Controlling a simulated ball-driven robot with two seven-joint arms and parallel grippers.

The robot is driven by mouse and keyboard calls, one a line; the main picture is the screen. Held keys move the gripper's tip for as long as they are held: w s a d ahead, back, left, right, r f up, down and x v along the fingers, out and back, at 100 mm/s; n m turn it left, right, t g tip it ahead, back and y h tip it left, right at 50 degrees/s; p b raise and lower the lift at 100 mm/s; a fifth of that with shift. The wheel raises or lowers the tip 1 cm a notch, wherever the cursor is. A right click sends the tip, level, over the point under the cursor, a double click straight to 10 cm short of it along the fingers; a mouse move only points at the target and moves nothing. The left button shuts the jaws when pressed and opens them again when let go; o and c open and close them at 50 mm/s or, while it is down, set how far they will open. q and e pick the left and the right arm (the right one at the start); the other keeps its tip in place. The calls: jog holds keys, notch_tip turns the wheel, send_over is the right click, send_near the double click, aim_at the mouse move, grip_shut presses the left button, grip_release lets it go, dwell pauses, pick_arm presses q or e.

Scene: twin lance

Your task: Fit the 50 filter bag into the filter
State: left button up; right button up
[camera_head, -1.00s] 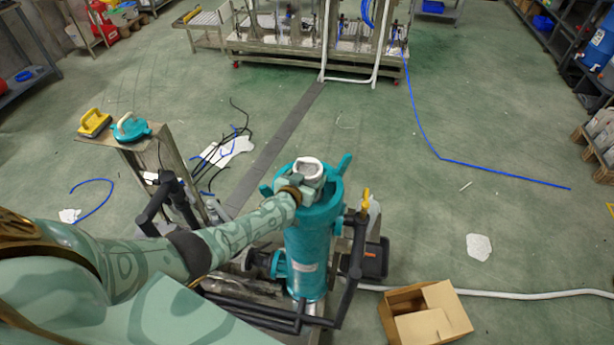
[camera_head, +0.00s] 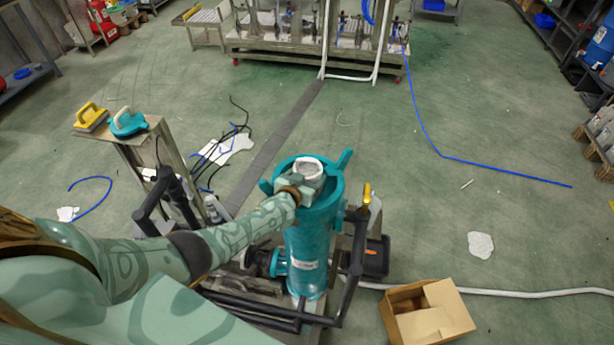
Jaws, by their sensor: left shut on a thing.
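The filter (camera_head: 309,245) is a tall teal cylinder standing upright with its top open, in the middle of the head view. The white filter bag (camera_head: 309,166) shows as a pale ring at the mouth of the filter. My left gripper (camera_head: 308,180) is at the filter's mouth, shut on the bag's near rim. Most of the bag is hidden inside the filter or behind the gripper. I cannot read any number on the bag. My right gripper is not in view.
A teal lid (camera_head: 128,122) and a yellow-handled tool (camera_head: 91,117) lie on a small stand at the left. Black pipes (camera_head: 345,270) flank the filter. An open cardboard box (camera_head: 428,312) sits at the lower right. Blue hose (camera_head: 500,172) lies on otherwise open floor.

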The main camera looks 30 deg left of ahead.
aim_at(306, 172)
pick_arm(q)
jog(key=shift+f+b, duration=0.5)
jog(key=shift+f, duration=0.05)
jog(key=o, duration=1.4)
jog(key=shift+r, duration=0.15)
jog(key=r+p, duration=0.4)
jog(key=shift+s+d, duration=0.15)
jog(key=shift+s, duration=0.05)
jog(key=s+r+p, duration=0.1)
jog(key=p, duration=0.1)
jog(key=s+d+r+p, duration=0.1)
jog(key=r, duration=0.1)
jog(key=s+r+p, duration=0.1)
jog(key=r+p, duration=0.1)
jog(key=shift+s+d+p, duration=0.3)
jog(key=shift+d+p, duration=0.05)
jog(key=shift+d, duration=0.05)
jog(key=s+d+r+p, duration=0.1)
jog(key=s, duration=0.2)
jog(key=s+d+r+p, duration=0.1)
jog(key=s, duration=0.1)
jog(key=s+d+r+p, duration=0.1)
jog(key=s+d+p, duration=0.1)
jog(key=s, duration=0.1)
jog(key=shift+s+r, duration=0.3)
jog(key=shift+r, duration=0.05)
